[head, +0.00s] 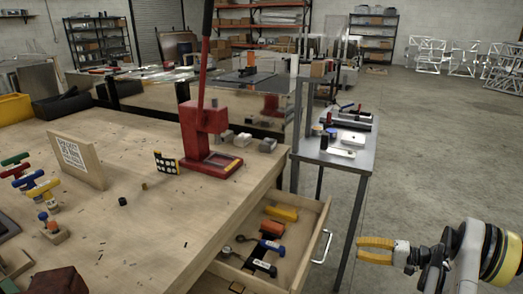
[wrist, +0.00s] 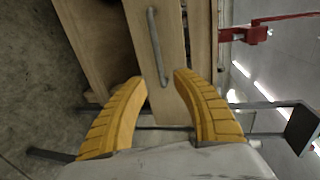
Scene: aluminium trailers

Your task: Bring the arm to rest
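My gripper (head: 376,250) is at the lower right of the head view, with yellow ribbed fingers pointing left. It is off to the right of the open drawer and in front of the small metal side table. In the wrist view my gripper (wrist: 158,82) shows its two fingers spread apart with nothing between them. Beyond them is the drawer front with its metal handle (wrist: 157,45). The handle (head: 321,246) also shows in the head view. My gripper does not touch the handle or the drawer in the head view.
An open drawer (head: 315,212) with several tools juts from the wooden workbench (head: 130,225). A red press (head: 203,130) stands on the bench. A metal side table (head: 343,157) with small items is behind my gripper. The concrete floor (head: 440,140) at right is clear.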

